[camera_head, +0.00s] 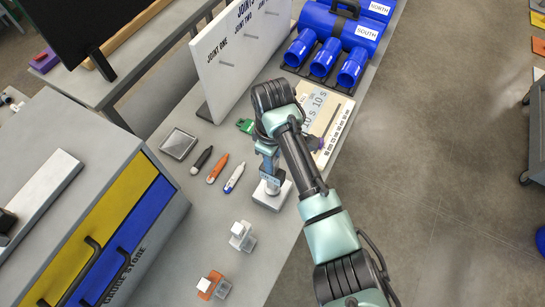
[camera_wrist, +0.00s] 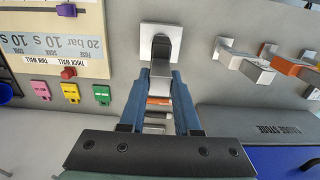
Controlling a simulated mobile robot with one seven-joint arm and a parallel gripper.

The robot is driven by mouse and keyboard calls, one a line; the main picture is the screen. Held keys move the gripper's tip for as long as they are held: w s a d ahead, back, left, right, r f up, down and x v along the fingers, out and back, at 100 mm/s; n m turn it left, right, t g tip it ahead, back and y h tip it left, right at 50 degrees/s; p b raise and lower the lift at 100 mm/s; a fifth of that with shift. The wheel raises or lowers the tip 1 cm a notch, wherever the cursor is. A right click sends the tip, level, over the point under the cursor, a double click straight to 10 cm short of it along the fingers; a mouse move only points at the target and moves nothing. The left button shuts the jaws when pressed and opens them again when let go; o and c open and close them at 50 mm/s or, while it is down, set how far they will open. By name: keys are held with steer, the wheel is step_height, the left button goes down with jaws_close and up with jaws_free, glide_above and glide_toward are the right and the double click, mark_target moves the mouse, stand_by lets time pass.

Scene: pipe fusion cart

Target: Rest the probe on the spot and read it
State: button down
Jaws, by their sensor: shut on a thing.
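My gripper (camera_head: 269,170) points down over a small pale square block (camera_head: 272,198) on the grey bench. In the wrist view my gripper (camera_wrist: 160,78) has its two blue fingers closed on a slim grey tool with an orange band (camera_wrist: 158,101), which looks like the probe. The tool's far end reaches over the same pale block (camera_wrist: 174,31), where a dark patch (camera_wrist: 161,46) shows. Whether the tool touches the block I cannot tell. No reading display can be made out.
Black, orange and white pens (camera_head: 217,168) lie left of my gripper. A white joint board (camera_head: 235,60) and blue pipe pieces (camera_head: 323,60) stand behind. A printed panel (camera_head: 325,120) carries coloured tabs.

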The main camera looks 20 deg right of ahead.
steer(key=shift+f+b, duration=0.3)
steer(key=shift+f, duration=0.3)
stand_by(0.7)
steer(key=shift+s+f, duration=0.1)
steer(key=shift+f, duration=0.05)
stand_by(2.6)
step_height(320, 180, up, 7)
steer(key=p, duration=0.7)
stand_by(0.4)
stand_by(1.5)
